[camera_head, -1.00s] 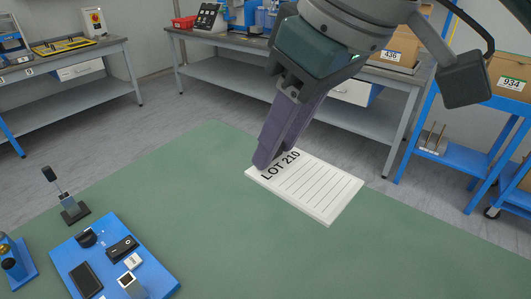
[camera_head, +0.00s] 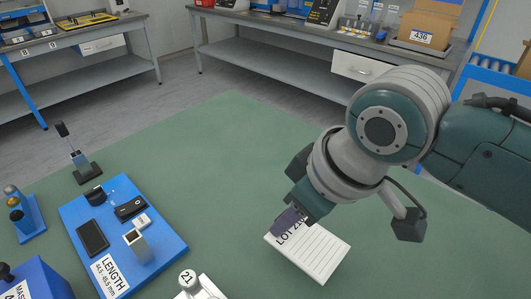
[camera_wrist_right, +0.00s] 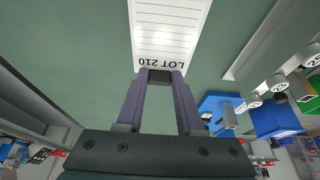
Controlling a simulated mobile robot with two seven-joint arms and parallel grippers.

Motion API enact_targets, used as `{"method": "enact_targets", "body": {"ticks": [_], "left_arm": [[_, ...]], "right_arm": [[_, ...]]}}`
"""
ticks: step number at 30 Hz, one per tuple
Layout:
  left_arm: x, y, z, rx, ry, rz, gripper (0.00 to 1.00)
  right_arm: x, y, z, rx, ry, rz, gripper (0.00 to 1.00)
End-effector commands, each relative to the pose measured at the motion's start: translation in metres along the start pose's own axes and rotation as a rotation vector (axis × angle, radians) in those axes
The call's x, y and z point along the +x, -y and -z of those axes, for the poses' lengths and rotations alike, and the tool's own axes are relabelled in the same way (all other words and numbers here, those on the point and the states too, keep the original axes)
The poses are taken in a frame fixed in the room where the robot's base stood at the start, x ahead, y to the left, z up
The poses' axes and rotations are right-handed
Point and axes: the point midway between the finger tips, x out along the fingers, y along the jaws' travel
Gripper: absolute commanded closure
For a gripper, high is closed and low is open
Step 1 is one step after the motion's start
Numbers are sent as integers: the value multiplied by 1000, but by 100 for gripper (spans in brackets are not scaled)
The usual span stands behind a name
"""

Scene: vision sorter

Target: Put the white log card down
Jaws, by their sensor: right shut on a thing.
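The white log card (camera_head: 318,255), printed "LOT 210" with ruled lines, lies flat over the green table top (camera_head: 215,160). My right gripper (camera_head: 284,224) is shut on the card's lettered edge and comes down from the upper right. In the right wrist view, the card (camera_wrist_right: 172,32) reaches out beyond the fingertips (camera_wrist_right: 160,76). I cannot tell whether the card touches the table or is held just above it. My left gripper is not in view.
Left of the card stand a blue gauge board (camera_head: 160,251) labelled "LENGTH", a small stand (camera_head: 84,168) and a white piece marked 21 (camera_head: 197,289). The table's middle and far part are clear. Workbenches (camera_head: 290,40) stand beyond.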

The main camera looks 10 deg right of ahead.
Motion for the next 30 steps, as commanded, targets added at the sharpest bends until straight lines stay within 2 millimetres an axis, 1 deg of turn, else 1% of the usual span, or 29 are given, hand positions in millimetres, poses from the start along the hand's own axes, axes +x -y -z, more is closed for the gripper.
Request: {"method": "enact_targets", "body": {"ticks": [1,3,6,14,19,20,27,30], "left_arm": [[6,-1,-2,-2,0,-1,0],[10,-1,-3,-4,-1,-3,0],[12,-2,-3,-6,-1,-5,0],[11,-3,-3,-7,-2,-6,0],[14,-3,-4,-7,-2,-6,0],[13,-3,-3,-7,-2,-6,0],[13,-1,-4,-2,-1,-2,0],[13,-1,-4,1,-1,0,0]], "right_arm": [[12,1,-6,1,4,1,100],[22,0,-10,1,4,1,100],[31,0,-14,1,3,0,100],[31,0,-13,0,1,0,100],[35,0,-15,0,0,0,100],[34,0,-14,0,0,0,61],[34,0,-14,0,1,0,34],[34,0,-14,0,1,0,34]]}}
